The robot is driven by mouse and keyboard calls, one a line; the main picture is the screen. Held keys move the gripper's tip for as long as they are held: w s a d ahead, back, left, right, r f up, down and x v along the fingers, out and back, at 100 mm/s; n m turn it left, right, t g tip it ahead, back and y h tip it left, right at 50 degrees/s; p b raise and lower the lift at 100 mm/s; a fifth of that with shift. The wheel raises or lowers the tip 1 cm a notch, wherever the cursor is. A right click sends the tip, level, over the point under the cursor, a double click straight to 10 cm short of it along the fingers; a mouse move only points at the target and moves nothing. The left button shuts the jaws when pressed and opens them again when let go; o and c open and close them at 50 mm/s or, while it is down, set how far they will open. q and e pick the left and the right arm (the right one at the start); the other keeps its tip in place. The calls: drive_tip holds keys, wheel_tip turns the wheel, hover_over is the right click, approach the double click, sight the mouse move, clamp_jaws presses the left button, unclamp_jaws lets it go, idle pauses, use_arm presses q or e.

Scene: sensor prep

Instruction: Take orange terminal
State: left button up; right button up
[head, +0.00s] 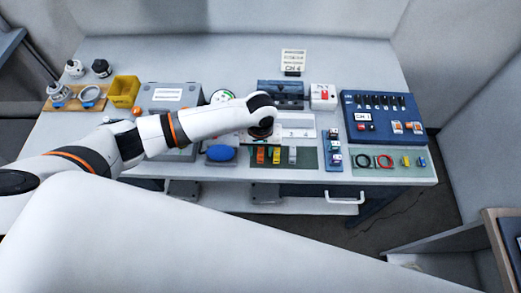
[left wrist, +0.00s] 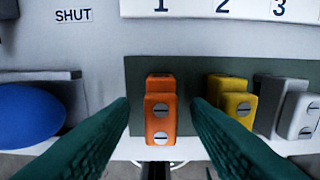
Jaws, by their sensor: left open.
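The orange terminal (head: 261,155) stands on a dark green mat (head: 308,160) near the table's front edge. In the left wrist view, the orange terminal (left wrist: 160,108) has two screw heads and sits between my left gripper's green fingers. My left gripper (left wrist: 159,104) is open, with a gap on each side of the terminal and nothing held. In the head view, my left arm reaches in from the left and its wrist hides the fingers. My right gripper is not in view.
A yellow terminal (left wrist: 233,100) and a grey terminal (left wrist: 285,105) stand right of the orange one. A blue oval object (head: 221,153) lies to the left. A blue panel (head: 385,117) and a yellow bin (head: 124,91) stand farther off.

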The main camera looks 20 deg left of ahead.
sight(260, 150)
use_arm(q)
drive_tip(key=shift+f, duration=0.4)
drive_tip(key=shift+c, duration=0.5)
clamp_jaws()
drive_tip(key=shift+r, duration=0.1)
wheel_tip(260, 150, up, 10)
drive_tip(key=shift+b, duration=0.5)
